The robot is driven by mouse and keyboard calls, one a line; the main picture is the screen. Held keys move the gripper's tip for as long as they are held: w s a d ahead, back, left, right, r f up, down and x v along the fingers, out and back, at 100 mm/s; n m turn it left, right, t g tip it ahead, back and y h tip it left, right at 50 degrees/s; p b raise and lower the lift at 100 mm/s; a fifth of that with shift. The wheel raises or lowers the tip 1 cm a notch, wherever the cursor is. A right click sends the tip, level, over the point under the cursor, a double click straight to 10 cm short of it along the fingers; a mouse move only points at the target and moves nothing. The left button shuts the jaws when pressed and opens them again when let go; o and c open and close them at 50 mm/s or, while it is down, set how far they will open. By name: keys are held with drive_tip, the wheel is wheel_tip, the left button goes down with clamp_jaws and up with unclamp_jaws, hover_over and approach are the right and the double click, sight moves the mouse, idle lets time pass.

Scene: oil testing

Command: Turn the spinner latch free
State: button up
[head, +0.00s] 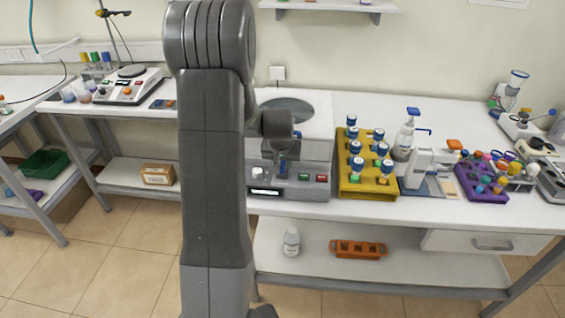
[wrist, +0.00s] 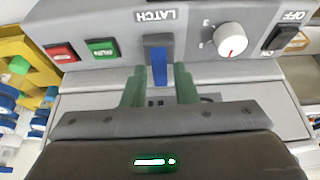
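The spinner (head: 313,150) is a grey box with a round lid, on the white bench behind my arm. In the wrist view its front panel (wrist: 200,62) shows upside down, with the blue latch lever (wrist: 159,66) under the LATCH label (wrist: 155,15). My gripper (wrist: 159,86) is open, with one greenish finger on each side of the lever's lower end in the picture. Gaps show between the lever and both fingers; I cannot tell how far the fingers reach along it. In the head view my arm hides much of the spinner's left side.
The panel also has a red button (wrist: 62,53), a green button (wrist: 102,48), a white knob (wrist: 230,39) and a black power switch (wrist: 285,38). A yellow rack (head: 365,185) with blue-capped tubes stands close to the spinner's right. A bottle (head: 291,242) stands on the lower shelf.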

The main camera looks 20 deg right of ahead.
drive_tip(key=shift+o, duration=0.7)
drive_tip(key=b+v, duration=0.2)
drive_tip(key=v, duration=1.2)
drive_tip(key=shift+f, duration=0.15)
drive_tip(key=p+x, duration=0.2)
drive_tip(key=x, duration=1.1)
drive_tip(key=shift+w+d+f, duration=0.1)
drive_tip(key=shift+w+f, duration=0.05)
drive_tip(key=shift+f, duration=0.15)
